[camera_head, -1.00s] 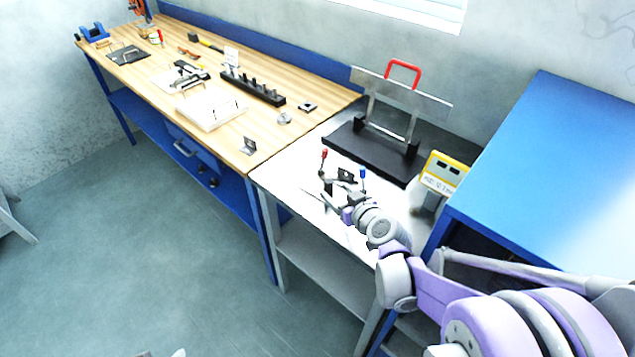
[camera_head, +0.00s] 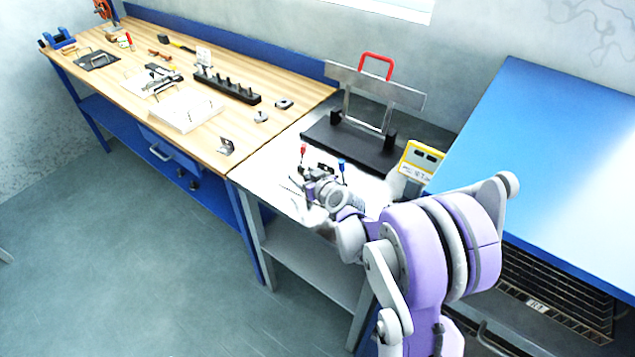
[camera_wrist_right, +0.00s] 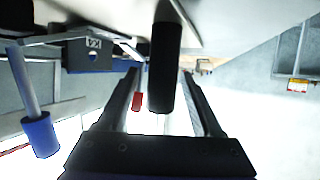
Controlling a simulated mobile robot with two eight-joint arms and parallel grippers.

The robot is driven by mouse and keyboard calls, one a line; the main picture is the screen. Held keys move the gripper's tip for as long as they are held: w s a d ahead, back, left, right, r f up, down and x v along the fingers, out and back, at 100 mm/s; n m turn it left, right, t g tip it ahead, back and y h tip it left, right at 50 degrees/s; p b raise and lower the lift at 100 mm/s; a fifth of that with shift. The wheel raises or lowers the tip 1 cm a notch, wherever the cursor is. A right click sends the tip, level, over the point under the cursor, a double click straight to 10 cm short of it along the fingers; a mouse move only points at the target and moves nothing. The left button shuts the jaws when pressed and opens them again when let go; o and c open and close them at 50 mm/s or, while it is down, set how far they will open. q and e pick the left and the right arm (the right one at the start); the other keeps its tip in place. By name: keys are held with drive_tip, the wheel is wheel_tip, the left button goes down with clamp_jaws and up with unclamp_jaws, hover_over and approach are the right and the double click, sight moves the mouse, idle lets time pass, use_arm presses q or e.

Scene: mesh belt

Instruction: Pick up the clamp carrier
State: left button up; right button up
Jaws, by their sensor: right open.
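The clamp carrier, which I take to be the dark piece (camera_head: 327,169) with red-tipped and blue-tipped levers, is on the bright metal table, partly hidden by my right arm. In the right wrist view its labelled dark plate (camera_wrist_right: 100,52), blue tip and red tip show. A black round bar (camera_wrist_right: 165,65), apparently its handle, lies between the finger lines of my right gripper (camera_wrist_right: 163,85). The gripper is open; a gap shows beside the bar, and contact cannot be told. In the head view my right gripper (camera_head: 314,186) is small and close to the carrier. My left gripper is out of view.
A yellow device (camera_head: 420,160) is to the right, beside a blue cabinet (camera_head: 545,150). A wooden bench (camera_head: 215,145) with a white tray (camera_head: 185,110) and several tools extends left.

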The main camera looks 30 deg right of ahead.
clamp_jaws()
idle(1.4)
